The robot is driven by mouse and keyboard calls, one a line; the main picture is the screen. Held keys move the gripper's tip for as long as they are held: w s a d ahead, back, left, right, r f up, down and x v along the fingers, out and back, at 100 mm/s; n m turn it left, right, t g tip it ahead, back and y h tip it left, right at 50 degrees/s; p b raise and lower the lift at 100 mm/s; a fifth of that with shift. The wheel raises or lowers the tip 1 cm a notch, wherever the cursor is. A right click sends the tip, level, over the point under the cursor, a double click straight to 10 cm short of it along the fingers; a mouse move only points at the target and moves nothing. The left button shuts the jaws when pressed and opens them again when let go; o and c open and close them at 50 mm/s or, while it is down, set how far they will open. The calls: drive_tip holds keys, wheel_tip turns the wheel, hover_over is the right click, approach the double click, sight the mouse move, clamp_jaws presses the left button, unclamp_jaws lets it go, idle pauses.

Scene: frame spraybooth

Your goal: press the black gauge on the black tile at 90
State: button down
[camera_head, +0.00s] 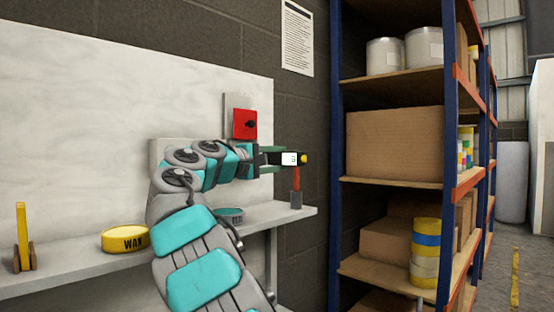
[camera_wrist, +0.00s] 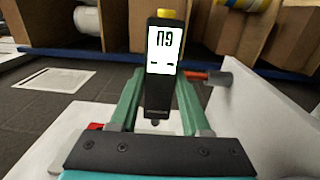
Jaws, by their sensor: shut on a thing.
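My gripper (camera_head: 277,160) is shut on the black gauge (camera_head: 289,159), above the right end of the shelf. In the wrist view the gauge (camera_wrist: 161,60) sits between my two green fingers (camera_wrist: 160,100), with its lit white display facing the camera and a yellow end at the far side. The display shows two characters that appear upside down, so I cannot read them surely. The gauge is held in the air and touches no tile. I cannot make out a black tile in either view.
A red square with a black knob (camera_head: 244,124) is on the wall. The shelf (camera_head: 75,268) holds a yellow wax tin (camera_head: 125,239), a yellow tool (camera_head: 23,238), a grey-teal tin (camera_head: 231,213) and a red-handled tool (camera_head: 296,187). A storage rack (camera_head: 336,150) stands right; the floor beyond is open.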

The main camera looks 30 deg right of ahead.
drive_tip(key=shift+r, duration=0.1)
drive_tip(key=w+p, duration=0.2)
drive_tip(key=shift+w+a+r+p, duration=0.1)
drive_tip(key=shift+w+a+p, duration=0.05)
drive_tip(key=shift+a+p, duration=0.25)
drive_tip(key=shift+w+a+f+p, duration=0.15)
drive_tip(key=shift+w+a, duration=0.1)
drive_tip(key=shift+w, duration=0.4)
drive_tip(key=shift+w+a+f+p, duration=0.15)
drive_tip(key=shift+w+a, duration=0.1)
drive_tip(key=shift+w, duration=0.4)
drive_tip(key=shift+r, duration=0.1)
drive_tip(key=shift+w+a, duration=0.3)
drive_tip(key=shift+w, duration=0.4)
drive_tip(key=shift+w+r, duration=0.1)
drive_tip(key=shift+r, duration=0.05)
idle(0.4)
idle(0.8)
drive_tip(key=s+b, duration=0.1)
drive_tip(key=s+d+b, duration=0.1)
drive_tip(key=s+b, duration=0.1)
drive_tip(key=s+d+b, duration=0.1)
drive_tip(key=s+b, duration=0.1)
drive_tip(key=shift+s+d+b, duration=0.2)
drive_tip(key=shift+s+b, duration=0.15)
drive_tip(key=shift+s, duration=0.3)
drive_tip(key=shift+s+d+b, duration=0.15)
drive_tip(key=shift+s+b, duration=0.15)
drive_tip(key=shift+s, duration=0.3)
